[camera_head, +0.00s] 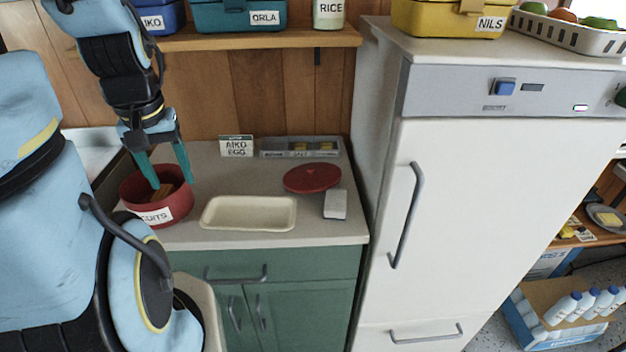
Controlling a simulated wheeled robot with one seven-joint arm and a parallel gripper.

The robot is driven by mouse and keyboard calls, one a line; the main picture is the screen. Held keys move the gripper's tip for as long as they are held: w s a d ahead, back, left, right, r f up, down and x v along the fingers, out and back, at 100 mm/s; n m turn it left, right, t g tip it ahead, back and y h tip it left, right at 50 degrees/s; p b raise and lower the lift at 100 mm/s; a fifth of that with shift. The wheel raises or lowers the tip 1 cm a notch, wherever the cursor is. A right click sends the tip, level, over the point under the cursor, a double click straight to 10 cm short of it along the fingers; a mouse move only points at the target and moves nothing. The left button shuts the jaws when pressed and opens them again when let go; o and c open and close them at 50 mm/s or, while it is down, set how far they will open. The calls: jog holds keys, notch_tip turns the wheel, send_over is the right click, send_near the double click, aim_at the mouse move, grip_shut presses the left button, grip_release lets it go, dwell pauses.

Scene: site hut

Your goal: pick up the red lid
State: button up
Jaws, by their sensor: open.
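A brown piece (162,190) shows inside the tin between the fingertips. I cannot tell whether the fingers touch it. The lid is well right of my gripper.
A cream tray (248,224) lies between tin and lid. A white block (335,204) is at the lid's front right. Behind are a sign (236,146) and a grey divided tray (300,154). A shelf (260,40) overhangs; a white fridge (490,200) stands right.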

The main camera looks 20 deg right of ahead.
jog(key=n+t+b, duration=0.2)
jog(key=t+b, duration=0.1)
jog(key=b, duration=0.4)
send_near(312, 169)
jog(key=x, duration=0.3)
jog(key=shift+w+d, duration=0.15)
jog(key=shift+d, duration=0.05)
jog(key=shift+p+x, duration=0.85)
jog(key=shift+x, duration=2)
jog(key=shift+a, duration=0.2)
jog(key=shift+c, duration=0.3)
grip_shut()
